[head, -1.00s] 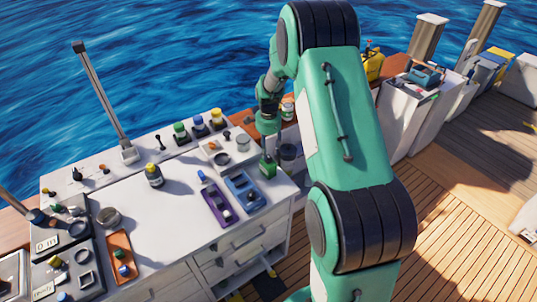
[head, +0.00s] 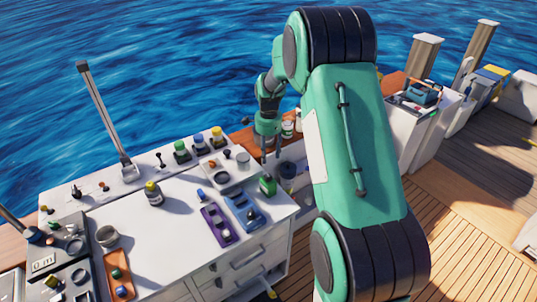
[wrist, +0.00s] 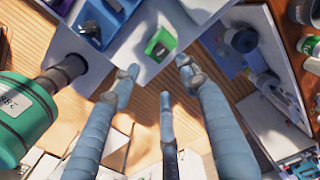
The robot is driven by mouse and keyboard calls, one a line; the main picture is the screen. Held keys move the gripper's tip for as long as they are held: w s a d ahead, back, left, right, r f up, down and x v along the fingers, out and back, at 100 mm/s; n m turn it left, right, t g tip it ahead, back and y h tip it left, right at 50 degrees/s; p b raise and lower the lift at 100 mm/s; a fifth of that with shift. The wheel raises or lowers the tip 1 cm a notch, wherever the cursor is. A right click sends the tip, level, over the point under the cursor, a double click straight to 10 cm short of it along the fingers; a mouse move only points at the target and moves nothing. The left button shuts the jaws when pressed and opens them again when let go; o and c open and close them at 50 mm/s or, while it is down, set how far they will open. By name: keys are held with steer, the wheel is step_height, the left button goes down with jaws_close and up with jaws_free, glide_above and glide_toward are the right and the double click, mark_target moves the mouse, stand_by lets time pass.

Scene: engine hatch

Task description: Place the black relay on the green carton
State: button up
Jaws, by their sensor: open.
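The green carton (head: 267,185) stands at the right corner of the white counter. It also shows in the wrist view (wrist: 160,43), just beyond my fingertips, with a small dark patch on its top. The patch may be the black relay, but it is too small to tell for certain. My gripper (head: 268,153) is open, above and apart from the carton. In the wrist view its fingers (wrist: 155,78) are spread with nothing between them.
A blue tray (head: 244,213) and a purple tray (head: 216,224) lie left of the carton. A light tray with round parts (head: 222,177) sits behind them. Several capped bottles (head: 181,151) line the back ledge. The counter's middle (head: 165,222) is mostly clear.

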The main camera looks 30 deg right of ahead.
stand_by(0.3)
steer(key=s+a+r+n+t, duration=0.1)
steer(key=s+a+r+n, duration=0.3)
steer(key=r, duration=0.3)
steer(key=s+a+r+n+t, duration=0.1)
steer(key=s+a+r, duration=0.3)
steer(key=a+r, duration=0.3)
steer(key=s+a+r+n+t, duration=0.1)
steer(key=s+a+r+n, duration=0.2)
steer(key=s+a+r, duration=0.3)
steer(key=s+a+r+n+t, duration=0.1)
steer(key=s+a+n, duration=0.2)
steer(key=s, duration=0.4)
steer(key=s+a+r+n, duration=0.2)
steer(key=s+a+n, duration=0.2)
steer(key=s, duration=0.3)
steer(key=s+a+r+n+t, duration=0.1)
steer(key=s+a+r+n, duration=0.1)
steer(key=s, duration=0.6)
steer(key=shift+a+r+n+t, duration=0.3)
steer(key=shift+a+n, duration=0.4)
steer(key=shift+a, duration=0.35)
steer(key=shift+f, duration=0.1)
step_height(320, 180, down, 8)
steer(key=b, duration=0.8)
steer(key=shift+r, duration=0.2)
